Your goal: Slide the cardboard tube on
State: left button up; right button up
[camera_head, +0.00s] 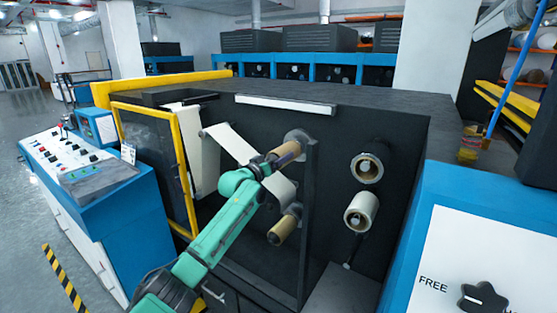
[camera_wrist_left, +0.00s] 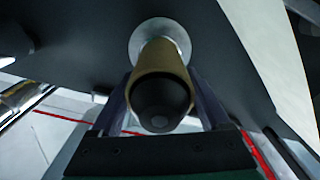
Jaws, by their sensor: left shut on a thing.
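The brown cardboard tube (camera_wrist_left: 160,62) is around a dark spindle (camera_wrist_left: 160,97), whose rounded tip sticks out of the tube's near end in the left wrist view. The tube's far end is close to a silver disc (camera_wrist_left: 160,34) on the dark machine panel; I cannot tell whether they touch. My left gripper (camera_wrist_left: 163,108) has one finger on each side of the tube and is shut on it. In the head view my left gripper (camera_head: 287,153) is at the upper spindle, covering part of the tube. My right gripper is not in view.
A second brown core (camera_head: 283,231) is on a lower spindle, under a white web (camera_head: 231,144). Two more rolls (camera_head: 366,168) (camera_head: 361,211) are to the right, beyond a dark upright post (camera_head: 308,230). A yellow-framed door (camera_head: 148,150) stands left of my arm.

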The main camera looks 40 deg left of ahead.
pick_arm(q)
jog(key=o, duration=1.2)
